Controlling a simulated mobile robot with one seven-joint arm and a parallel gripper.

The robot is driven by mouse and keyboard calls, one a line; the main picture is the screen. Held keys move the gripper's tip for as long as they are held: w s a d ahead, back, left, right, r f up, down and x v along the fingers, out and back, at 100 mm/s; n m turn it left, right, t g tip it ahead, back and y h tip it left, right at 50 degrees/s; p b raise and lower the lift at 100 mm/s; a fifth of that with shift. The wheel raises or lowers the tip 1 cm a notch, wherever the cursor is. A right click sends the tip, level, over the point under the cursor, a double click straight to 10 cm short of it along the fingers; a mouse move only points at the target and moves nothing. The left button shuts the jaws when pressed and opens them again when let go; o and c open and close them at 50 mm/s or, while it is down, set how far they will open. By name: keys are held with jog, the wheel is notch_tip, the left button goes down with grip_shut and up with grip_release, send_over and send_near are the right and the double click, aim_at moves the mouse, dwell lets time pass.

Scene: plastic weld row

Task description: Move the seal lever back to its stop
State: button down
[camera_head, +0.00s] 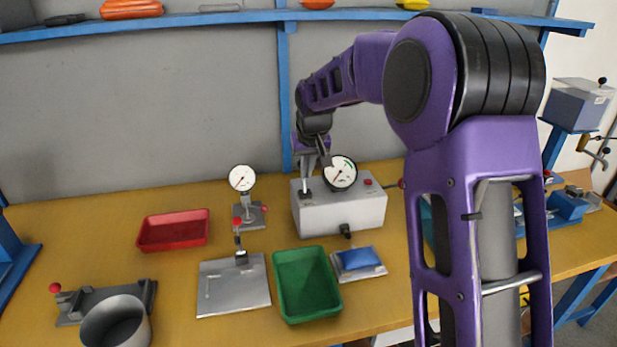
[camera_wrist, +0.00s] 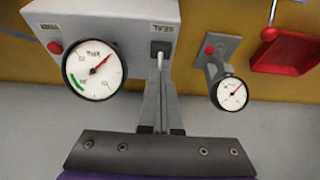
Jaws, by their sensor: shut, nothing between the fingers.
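The grey test box (camera_head: 345,213) stands on the bench, with a round dial gauge (camera_head: 341,173) and a red button on it. My gripper (camera_head: 307,181) is shut and empty, pointing down just above that slot (camera_head: 305,193). In the wrist view my gripper's fingers (camera_wrist: 158,88) are close to the lever; whether they touch it I cannot tell. The lever's lower part is hidden by the slot and fingers.
A small gauge stand (camera_head: 243,180) is left of the box. A red-knobbed clamp with a metal plate (camera_head: 234,285), a green tray (camera_head: 307,284), a blue pad (camera_head: 358,259) and a red tray (camera_head: 173,230) lie around it. Bare bench shows between them.

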jog(key=shift+s, duration=0.25)
notch_tip(320, 180, up, 7)
jog(key=p, duration=0.5)
